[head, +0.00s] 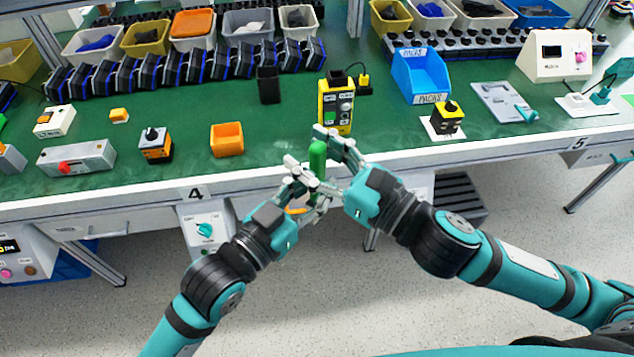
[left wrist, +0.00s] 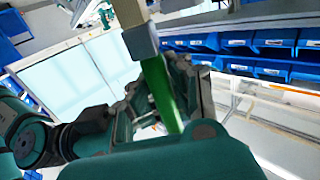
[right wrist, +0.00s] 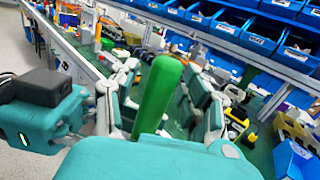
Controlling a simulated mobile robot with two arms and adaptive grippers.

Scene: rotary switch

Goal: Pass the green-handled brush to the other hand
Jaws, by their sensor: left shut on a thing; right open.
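The brush's green handle (head: 317,158) stands roughly upright between my two grippers, in front of the table edge. My left gripper (head: 311,176) is shut on the brush from the lower left. The left wrist view shows the green handle (left wrist: 160,92) at its fingers, with a grey collar (left wrist: 141,42) and a tan end (left wrist: 130,12) beyond. My right gripper (head: 326,163) comes from the right and is open. In the right wrist view the green handle (right wrist: 158,90) is between its spread fingers. Whether those fingers touch it is unclear.
The green workbench (head: 270,170) lies just behind the grippers. A yellow-black control box (head: 337,106) stands close behind them. Open floor lies in front.

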